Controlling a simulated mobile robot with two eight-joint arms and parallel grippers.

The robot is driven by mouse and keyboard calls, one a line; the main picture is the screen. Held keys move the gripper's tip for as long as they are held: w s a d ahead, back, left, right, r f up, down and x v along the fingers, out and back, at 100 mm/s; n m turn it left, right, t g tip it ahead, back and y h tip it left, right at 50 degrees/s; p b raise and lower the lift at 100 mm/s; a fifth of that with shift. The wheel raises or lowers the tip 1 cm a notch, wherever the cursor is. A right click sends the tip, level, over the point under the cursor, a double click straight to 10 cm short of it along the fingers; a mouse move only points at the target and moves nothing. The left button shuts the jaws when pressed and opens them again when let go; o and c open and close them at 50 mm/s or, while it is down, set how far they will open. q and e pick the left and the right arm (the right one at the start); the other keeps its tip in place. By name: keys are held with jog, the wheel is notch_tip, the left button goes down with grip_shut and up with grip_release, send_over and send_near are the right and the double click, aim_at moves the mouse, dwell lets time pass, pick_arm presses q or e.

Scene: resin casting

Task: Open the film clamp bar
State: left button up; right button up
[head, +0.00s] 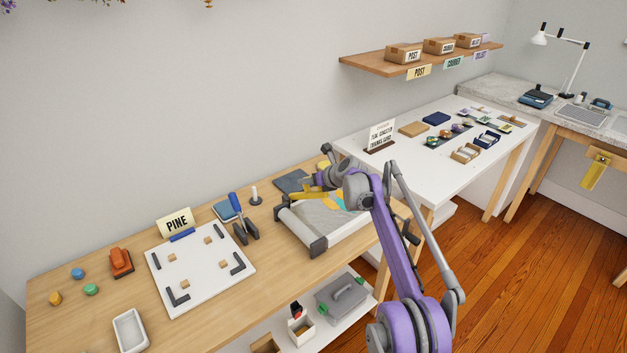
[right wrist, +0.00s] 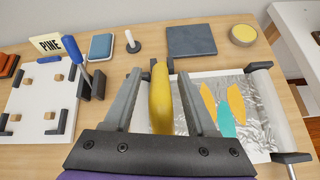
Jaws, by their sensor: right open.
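The film station (head: 318,243) stands on the wooden bench, with silvery film, teal and orange pieces on its bed and a roller at each end. A yellow bar (head: 302,195), which looks like the film clamp bar, lies over its far side. In the right wrist view the yellow bar (right wrist: 160,98) shows end-on between the fingers of my right gripper (right wrist: 159,75). The gripper is open, with one finger on each side of the bar and gaps visible. Whether a finger touches it I cannot tell. My left gripper is not in view.
Left of the station stand a blue-handled tool in a dark holder (head: 247,232), a white board (head: 200,270) with corner brackets and a PINE sign (head: 175,221). A dark slate (right wrist: 192,41) and a round yellow tin (right wrist: 242,35) lie behind the station.

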jog(key=shift+s+d+r, duration=0.3)
jog(key=shift+s+d, duration=0.05)
jog(key=shift+s, duration=0.05)
jog(key=b+v, duration=0.1)
jog(key=v, duration=0.8)
jog(key=shift+s+r+b, duration=0.2)
jog(key=shift+s+b, duration=0.05)
jog(key=shift+b, duration=0.05)
